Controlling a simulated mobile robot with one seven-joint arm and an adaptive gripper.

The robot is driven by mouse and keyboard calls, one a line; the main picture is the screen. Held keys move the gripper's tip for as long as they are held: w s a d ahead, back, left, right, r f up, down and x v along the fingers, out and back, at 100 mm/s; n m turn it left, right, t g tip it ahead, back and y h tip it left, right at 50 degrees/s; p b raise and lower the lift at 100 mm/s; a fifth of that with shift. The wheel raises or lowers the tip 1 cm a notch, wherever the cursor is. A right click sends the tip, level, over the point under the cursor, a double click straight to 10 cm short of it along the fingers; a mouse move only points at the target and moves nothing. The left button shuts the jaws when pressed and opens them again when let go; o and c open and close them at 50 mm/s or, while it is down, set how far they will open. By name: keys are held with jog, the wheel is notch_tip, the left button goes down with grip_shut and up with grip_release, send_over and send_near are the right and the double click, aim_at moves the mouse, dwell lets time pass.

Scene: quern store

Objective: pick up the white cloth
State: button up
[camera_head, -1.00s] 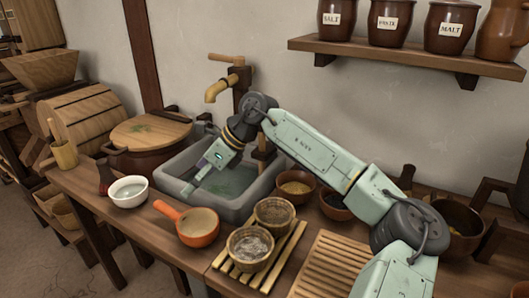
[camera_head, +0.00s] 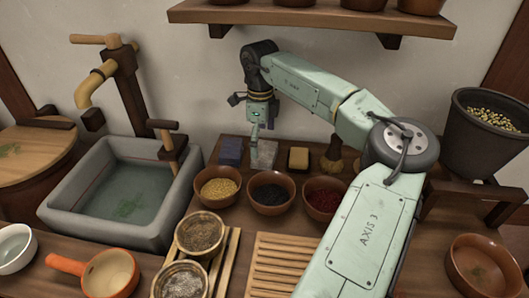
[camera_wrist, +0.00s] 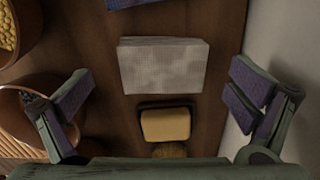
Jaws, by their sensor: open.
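The white cloth (camera_head: 264,154) lies folded flat on the wooden counter near the back wall, between a dark blue folded cloth (camera_head: 231,150) and a yellow block like a sponge (camera_head: 299,158). In the wrist view the white cloth (camera_wrist: 162,66) looks pale grey and lies between my spread fingers, towards the top, fully in sight. My gripper (camera_head: 256,126) points down above the white cloth, apart from it. In the wrist view my gripper (camera_wrist: 158,85) is open, with nothing between the fingers.
A brush (camera_head: 332,157) stands right of the sponge. Bowls of yellow grains (camera_head: 217,188), dark grains (camera_head: 270,192) and red grains (camera_head: 323,198) stand in front. The wall (camera_wrist: 270,45) is close to the right finger. A stone sink (camera_head: 75,215) is at left.

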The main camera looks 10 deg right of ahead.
aim_at(261, 150)
notch_tip(261, 150, down, 3)
jog(key=shift+f, duration=0.15)
jog(key=c, duration=1.2)
